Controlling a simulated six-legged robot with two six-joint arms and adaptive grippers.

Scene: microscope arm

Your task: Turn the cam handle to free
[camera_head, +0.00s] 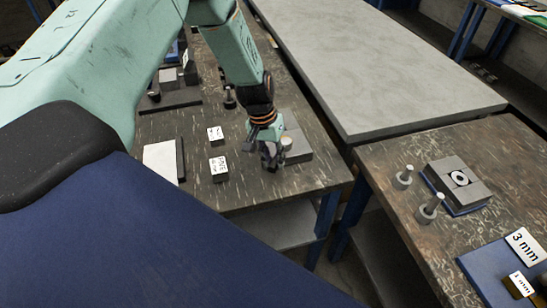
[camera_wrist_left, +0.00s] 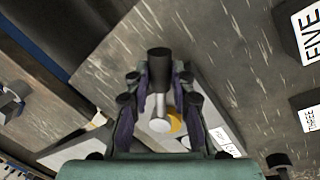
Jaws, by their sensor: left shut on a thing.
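My left gripper (camera_head: 268,158) reaches down to the near right part of the wooden table, beside a grey block (camera_head: 299,146). In the left wrist view the fingers of this gripper (camera_wrist_left: 158,92) are closed around a cam handle with a black knob (camera_wrist_left: 158,60) and a pale metal shaft. The shaft runs down between the fingers toward the grey block (camera_wrist_left: 206,112), where a round pale and yellow part shows. The fingers hide part of the handle and its pivot. My right gripper is not in view.
Small blocks with white labels (camera_head: 219,168) stand left of the gripper. A light grey slab table (camera_head: 370,65) lies behind. On the right table (camera_head: 400,240) are metal posts (camera_head: 428,208), a block with a round hole (camera_head: 460,180) and a blue mat (camera_head: 488,270).

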